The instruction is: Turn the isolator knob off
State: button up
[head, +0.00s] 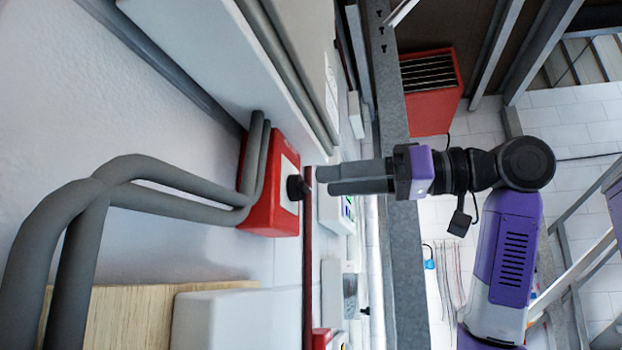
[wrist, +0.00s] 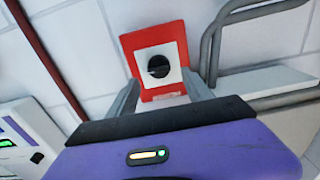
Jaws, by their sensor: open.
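The isolator is a red box with a white face plate (head: 286,176) and a black knob (head: 297,188), fixed to the wall left of centre in the head view. In the wrist view the red box (wrist: 175,42) faces me, with the round black knob (wrist: 158,66) in its white square. A slot or ridge on the knob is too faint to read its setting. My gripper (head: 322,181) is open and points at the knob, with its fingertips a short gap away. In the wrist view the two grey fingers (wrist: 160,98) stand either side below the knob, with nothing between them.
Grey conduits (head: 180,185) run into the box. A dark red pipe (head: 308,270) passes beside it. A white enclosure (head: 180,40) sits close by. A white device with a green display (wrist: 25,140) is at the wrist view's left. A metal upright (head: 395,200) stands behind my gripper.

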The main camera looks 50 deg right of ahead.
aim_at(299, 188)
jog(key=p+x, duration=0.1)
jog(key=x, duration=0.3)
jog(key=shift+w, duration=0.3)
grip_shut()
